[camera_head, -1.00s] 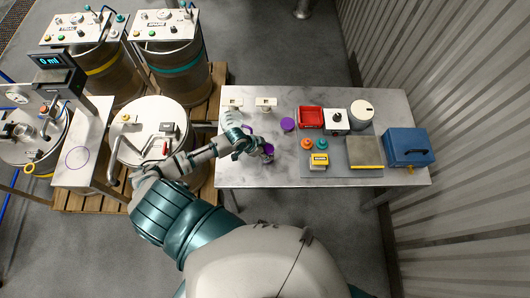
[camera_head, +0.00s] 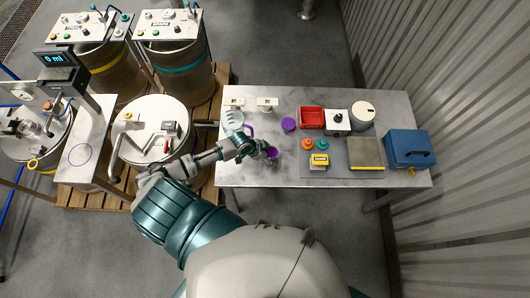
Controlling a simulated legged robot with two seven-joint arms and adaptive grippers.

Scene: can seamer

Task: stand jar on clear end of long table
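A small jar (camera_head: 271,154) with purple in it is at the left part of the long table (camera_head: 290,178), near the front edge. It looks upright, but I cannot tell whether its base touches the table. My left gripper (camera_head: 264,149) is at the jar's left side, its fingertips against or very close to it. The fingers are too small to tell whether they are closed on the jar. My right gripper is not in view.
A clear, pale vessel (camera_head: 232,119) stands behind my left wrist. A purple round piece (camera_head: 289,124), red bin (camera_head: 311,117), yellow block (camera_head: 319,160) and blue box (camera_head: 408,148) are farther right. The table's front left area is mostly bare.

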